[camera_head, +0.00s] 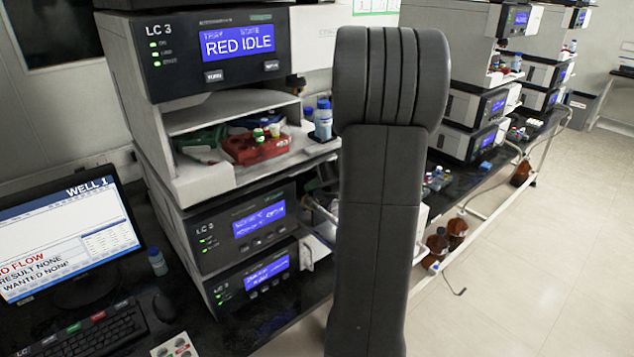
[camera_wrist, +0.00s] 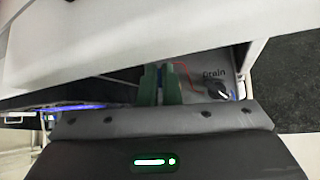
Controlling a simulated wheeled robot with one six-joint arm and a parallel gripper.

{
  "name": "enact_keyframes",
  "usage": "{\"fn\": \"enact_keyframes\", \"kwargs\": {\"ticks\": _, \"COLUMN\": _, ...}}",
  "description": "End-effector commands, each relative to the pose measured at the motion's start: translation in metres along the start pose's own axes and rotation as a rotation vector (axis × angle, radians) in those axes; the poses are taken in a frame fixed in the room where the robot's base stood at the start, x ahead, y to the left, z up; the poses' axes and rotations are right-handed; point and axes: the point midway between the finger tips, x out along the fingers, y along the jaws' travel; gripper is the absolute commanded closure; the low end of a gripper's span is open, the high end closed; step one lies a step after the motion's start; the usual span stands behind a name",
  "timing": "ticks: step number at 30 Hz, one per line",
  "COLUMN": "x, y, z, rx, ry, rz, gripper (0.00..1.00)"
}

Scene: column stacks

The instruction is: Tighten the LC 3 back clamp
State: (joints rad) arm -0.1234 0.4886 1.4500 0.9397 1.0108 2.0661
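The LC 3 stack stands left of centre in the head view, its top module (camera_head: 219,50) reading "RED IDLE" and lower modules (camera_head: 245,225) also marked LC 3. My gripper (camera_wrist: 160,72) shows in the wrist view as two green fingers close together, with a narrow bluish strip between them. They reach under a pale overhanging panel (camera_wrist: 130,35). I cannot tell whether they hold anything. No back clamp can be made out in either view. In the head view my dark arm hides the area right of the stack, and my gripper is not visible.
A knob (camera_wrist: 216,89) labelled "Drain" and a thin red wire (camera_wrist: 187,75) lie right of the fingers. A red tray (camera_head: 258,148) sits in the stack's open shelf. A monitor (camera_head: 70,240) and keyboard (camera_head: 95,335) stand left. Open floor (camera_head: 540,250) lies right.

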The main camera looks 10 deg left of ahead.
Motion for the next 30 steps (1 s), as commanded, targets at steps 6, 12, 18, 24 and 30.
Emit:
{"fn": "enact_keyframes", "kwargs": {"ticks": 6, "x": -0.001, "y": 0.013, "z": 0.001, "rx": -0.128, "ry": 0.001, "rz": -0.124, "gripper": 1.00}}
{"fn": "enact_keyframes", "kwargs": {"ticks": 12, "x": 0.001, "y": 0.021, "z": -0.001, "rx": -0.248, "ry": 0.001, "rz": -0.243, "gripper": 1.00}}
{"fn": "enact_keyframes", "kwargs": {"ticks": 18, "x": 0.003, "y": 0.027, "z": -0.003, "rx": -0.348, "ry": 0.000, "rz": -0.344, "gripper": 1.00}}
{"fn": "enact_keyframes", "kwargs": {"ticks": 24, "x": 0.005, "y": 0.030, "z": -0.005, "rx": -0.417, "ry": 0.001, "rz": -0.414, "gripper": 1.00}}
{"fn": "enact_keyframes", "kwargs": {"ticks": 30, "x": 0.006, "y": 0.031, "z": -0.006, "rx": -0.452, "ry": 0.000, "rz": -0.450, "gripper": 1.00}}
